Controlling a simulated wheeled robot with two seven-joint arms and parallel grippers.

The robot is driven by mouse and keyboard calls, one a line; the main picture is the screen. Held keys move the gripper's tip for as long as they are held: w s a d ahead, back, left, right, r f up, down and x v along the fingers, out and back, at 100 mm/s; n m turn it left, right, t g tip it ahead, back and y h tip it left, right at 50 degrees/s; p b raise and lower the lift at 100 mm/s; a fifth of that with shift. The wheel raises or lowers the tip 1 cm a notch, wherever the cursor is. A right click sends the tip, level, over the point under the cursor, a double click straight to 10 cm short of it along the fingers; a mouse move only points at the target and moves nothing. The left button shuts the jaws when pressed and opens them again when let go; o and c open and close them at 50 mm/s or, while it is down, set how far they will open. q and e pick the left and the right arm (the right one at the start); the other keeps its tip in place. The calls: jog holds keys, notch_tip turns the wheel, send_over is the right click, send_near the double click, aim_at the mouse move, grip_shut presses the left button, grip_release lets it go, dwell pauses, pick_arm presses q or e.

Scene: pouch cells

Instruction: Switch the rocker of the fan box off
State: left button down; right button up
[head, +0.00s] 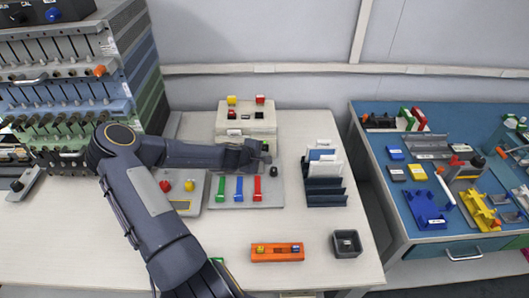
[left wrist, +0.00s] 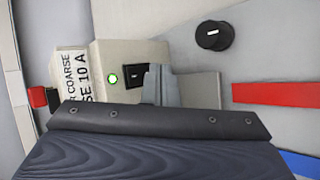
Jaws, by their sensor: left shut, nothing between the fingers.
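A beige box (head: 228,122), which I take to be the fan box, stands at the back of the pale table. In the left wrist view its face (left wrist: 98,62) carries a lit green lamp (left wrist: 113,78) and a dark rocker (left wrist: 133,76) in a black frame. My left gripper (head: 262,150) is shut and empty, just in front of the box. In the left wrist view its fingertips (left wrist: 160,84) overlap the rocker's right edge; I cannot tell whether they touch it. The rocker's tilt is unclear. My right gripper is not in view.
A grey panel with green, blue and red strips (head: 258,190) lies under my gripper, with a black knob (head: 273,171) beside it. A dark rack (head: 325,190) stands to the right. An orange tray (head: 277,254) and dark bin (head: 346,244) sit nearer the front.

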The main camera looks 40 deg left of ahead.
pick_arm(q)
jog(key=shift+w+a, duration=0.1)
jog(key=shift+w, duration=0.05)
dwell(0.5)
jog(key=shift+s+d+b, duration=0.45)
jog(key=shift+s, duration=0.1)
jog(key=shift+s+d+b, duration=0.35)
jog(key=shift+s, duration=0.05)
jog(key=shift+s+d+r+b, duration=0.2)
jog(key=shift+s+d+b, duration=0.1)
jog(key=shift+s+d, duration=0.45)
jog(key=shift+s+d+r+b, duration=0.25)
jog(key=shift+s+d, duration=0.25)
jog(key=shift+s, duration=0.3)
